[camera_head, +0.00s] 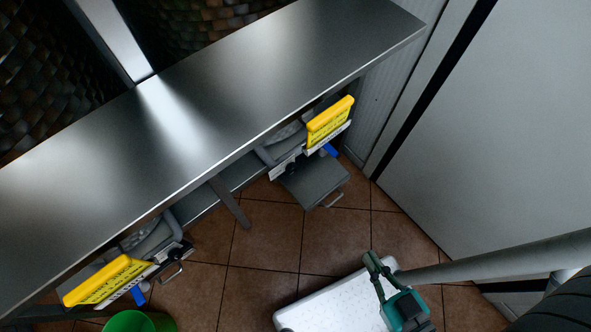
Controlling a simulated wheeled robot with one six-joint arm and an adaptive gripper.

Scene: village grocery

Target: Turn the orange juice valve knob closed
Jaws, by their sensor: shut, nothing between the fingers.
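No part can be made out for certain as the orange juice valve knob. Two machines sit under the steel counter, each with a yellow panel: one at right (329,122) and one at lower left (105,281). A small blue part shows below each panel, at right (330,150) and at lower left (139,294); I cannot tell if either is a knob.
The steel counter (240,75) runs diagonally over the machines. A grey drawer-like box (315,181) with a handle sits below the right machine. A green bucket (138,322) stands at lower left. A large pale panel (490,130) bounds the right. Tiled floor (262,235) between is clear.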

